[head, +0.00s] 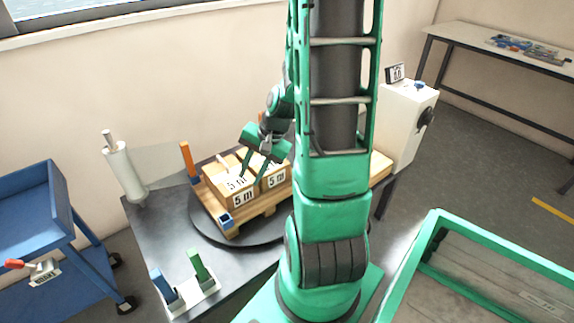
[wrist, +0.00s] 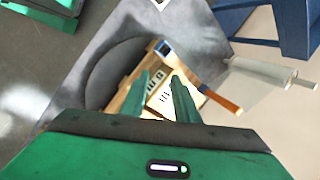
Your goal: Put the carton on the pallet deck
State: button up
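Two tan cartons with "5 m" labels stand side by side on the wooden pallet (head: 232,229): a left carton (head: 223,193) and a right carton (head: 277,179). The pallet is on a dark round turntable (head: 203,227). My gripper (head: 249,181) points down at the cartons, its fingertips over the left carton's top and near the gap between the two. In the wrist view my gripper (wrist: 160,76) has its fingers apart, with a labelled carton face (wrist: 165,95) showing between them. I cannot tell whether the fingers touch a carton. My arm hides the pallet's right part.
An orange post (head: 188,160) and a blue corner piece (head: 226,219) stand at the pallet. A white roll (head: 121,170) stands at the left, by a blue cart (head: 60,225). Blue and green handles (head: 197,265) are in front. A white machine (head: 402,125) is behind right.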

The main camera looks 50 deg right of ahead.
jog(key=s+a+r+n+g+h, duration=0.2)
jog(key=s+r+n, duration=0.5)
jog(key=s+r, duration=0.7)
jog(key=s+a+g, duration=0.1)
jog(key=s, duration=0.1)
jog(key=shift+s+a+g, duration=0.15)
jog(key=shift+s+g, duration=0.15)
jog(key=shift+s, duration=0.1)
jog(key=shift+r, duration=0.1)
jog(key=shift+w+f, duration=0.25)
jog(key=shift+w, duration=0.35)
